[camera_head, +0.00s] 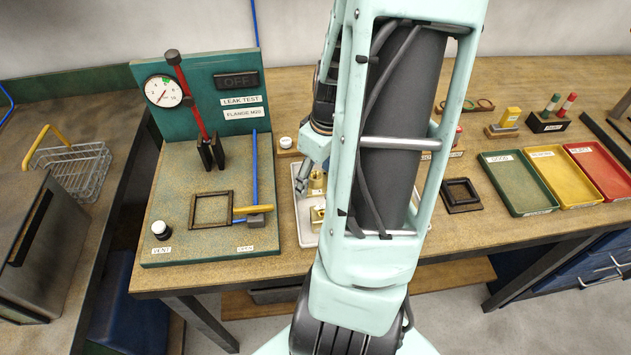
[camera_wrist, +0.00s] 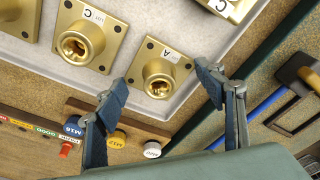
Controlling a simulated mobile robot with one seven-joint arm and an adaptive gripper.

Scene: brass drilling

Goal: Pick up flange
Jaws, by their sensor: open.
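Several brass flanges with square bases and round bored hubs lie in a pale tray in the wrist view (camera_wrist: 45,62). The flange labelled A (camera_wrist: 160,72) sits near a tray corner, between the fingertips of my gripper (camera_wrist: 161,77) as seen from the wrist. The fingers are open and hold nothing. A second flange (camera_wrist: 79,46) lies to its left, and one labelled C is cut by the top edge. In the head view, two brass flanges (camera_head: 317,182) show at the tray's left side (camera_head: 303,232).
The leak-test stand (camera_head: 185,240) with gauge and yellow-handled valve is left of the tray. Green (camera_head: 518,184), yellow (camera_head: 563,177) and red (camera_head: 602,170) trays stand right, beyond a small dark square fixture (camera_head: 461,207).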

